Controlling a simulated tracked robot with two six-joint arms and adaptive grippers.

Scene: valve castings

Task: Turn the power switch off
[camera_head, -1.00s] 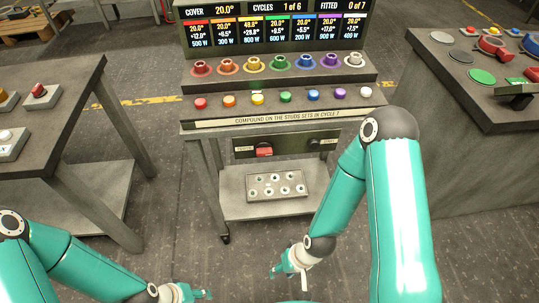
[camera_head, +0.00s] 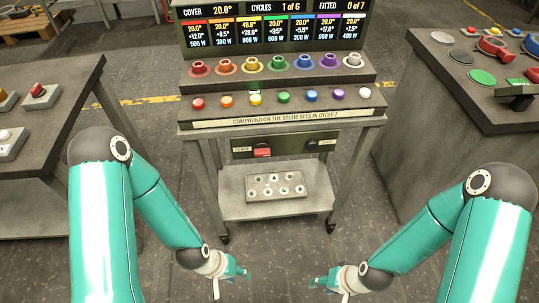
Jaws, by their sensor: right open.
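The red power switch (camera_head: 262,153) sits on the left part of a dark panel (camera_head: 290,145) below the bench's worktop, beside a small label. Whether it stands on or off is too small to tell. My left gripper (camera_head: 243,272) is low in front of the bench, below and nearer than the switch, apart from it; its fingers are too small to read. My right gripper (camera_head: 318,283) is open and empty, also low in front of the bench, to the right of the left one.
A display (camera_head: 270,25) stands above a row of coloured flanged castings and a row of coloured knobs. A plate with several round studs (camera_head: 276,187) lies on the lower shelf (camera_head: 235,207). Side tables stand left (camera_head: 60,75) and right (camera_head: 425,60). Floor between my grippers is clear.

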